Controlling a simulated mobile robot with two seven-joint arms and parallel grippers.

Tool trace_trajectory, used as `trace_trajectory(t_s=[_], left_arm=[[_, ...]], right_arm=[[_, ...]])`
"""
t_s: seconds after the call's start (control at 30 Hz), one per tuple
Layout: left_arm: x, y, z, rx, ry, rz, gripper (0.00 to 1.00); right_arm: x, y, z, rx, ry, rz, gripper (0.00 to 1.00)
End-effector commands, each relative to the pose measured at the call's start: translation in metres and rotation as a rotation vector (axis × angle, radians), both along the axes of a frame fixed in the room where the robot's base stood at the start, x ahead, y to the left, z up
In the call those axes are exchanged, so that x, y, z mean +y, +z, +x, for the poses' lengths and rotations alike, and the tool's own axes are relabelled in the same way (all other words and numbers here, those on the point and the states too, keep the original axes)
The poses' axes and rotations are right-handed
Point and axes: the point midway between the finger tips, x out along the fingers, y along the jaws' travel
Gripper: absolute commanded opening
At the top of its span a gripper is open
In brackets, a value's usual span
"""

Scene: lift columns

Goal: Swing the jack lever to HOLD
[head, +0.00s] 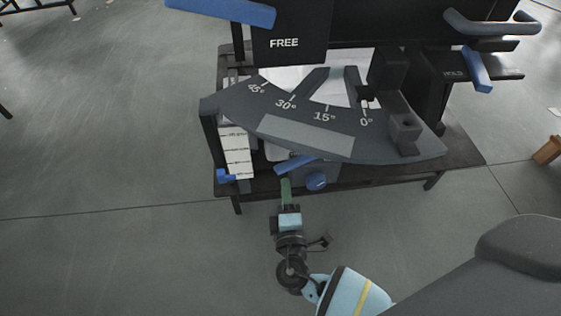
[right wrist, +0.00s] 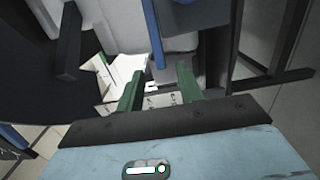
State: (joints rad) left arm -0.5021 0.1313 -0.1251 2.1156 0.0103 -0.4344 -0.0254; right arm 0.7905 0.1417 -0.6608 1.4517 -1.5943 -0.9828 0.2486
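The lift stand (head: 280,140) carries a dark angle scale marked 45° to 0°. A FREE label (head: 284,43) is on a dark panel at the top, and a HOLD label (head: 453,73) is at the right beside a blue handle (head: 477,70). My right gripper (head: 286,183) is just below the blue lever. In the right wrist view its green fingers (right wrist: 160,77) are apart, with a blue bar (right wrist: 153,35) beyond them. My left gripper is out of view.
A blue bar (head: 222,11) crosses the top left and a grey looped handle (head: 490,25) is at the top right. A white labelled strip (head: 237,150) stands at the stand's left. The grey floor (head: 110,150) at the left is mostly clear. A wooden block (head: 547,151) lies at the right edge.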

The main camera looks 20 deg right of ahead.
Motion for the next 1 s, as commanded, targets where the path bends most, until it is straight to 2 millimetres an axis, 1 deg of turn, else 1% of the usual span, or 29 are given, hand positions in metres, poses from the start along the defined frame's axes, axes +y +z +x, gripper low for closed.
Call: trace_trajectory(t_s=[0.23, 0.33, 0.47, 0.7, 0.83, 1.0], left_arm=[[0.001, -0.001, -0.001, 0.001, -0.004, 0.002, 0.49], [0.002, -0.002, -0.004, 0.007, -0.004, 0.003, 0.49], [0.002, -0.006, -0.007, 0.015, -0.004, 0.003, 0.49], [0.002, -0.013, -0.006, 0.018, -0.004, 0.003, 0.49], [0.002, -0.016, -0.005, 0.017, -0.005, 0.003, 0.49], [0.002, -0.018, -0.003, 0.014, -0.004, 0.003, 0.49]], right_arm=[[0.001, 0.000, 0.002, -0.005, 0.002, -0.003, 0.36], [-0.001, 0.000, 0.008, -0.005, 0.002, -0.003, 0.36], [-0.006, 0.000, 0.024, -0.006, 0.003, -0.004, 0.36], [-0.018, -0.001, 0.058, -0.005, 0.002, -0.004, 0.36], [-0.022, -0.001, 0.069, -0.005, 0.002, -0.004, 0.36], [-0.024, -0.001, 0.075, -0.003, 0.003, -0.002, 0.36]])
